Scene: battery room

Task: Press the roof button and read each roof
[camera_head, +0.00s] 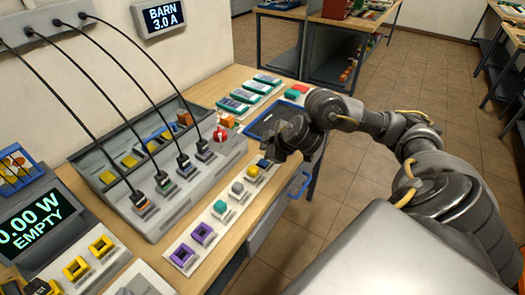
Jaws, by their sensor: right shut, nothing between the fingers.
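My right gripper (273,150) is shut and empty. It is over the far end of a white strip (212,219), close to a dark blue cap (263,163) and a yellow cap (253,171); I cannot tell whether it touches one. The strip also bears a grey cap (238,188), a teal cap (220,207) and purple square frames (203,233). No cap is visibly labelled as the roof button. A display (38,218) at the left reads "0.00 W EMPTY". A wall sign (164,17) reads "BARN 3.0 A". My left gripper is out of view.
Black cables (120,115) run from a wall bar to plugs on a grey console (175,205) with a red knob (220,133). A blue-rimmed tray (263,120) lies behind my gripper. Green-edged dark panels (238,97) line the back. Floor (375,90) is open beyond.

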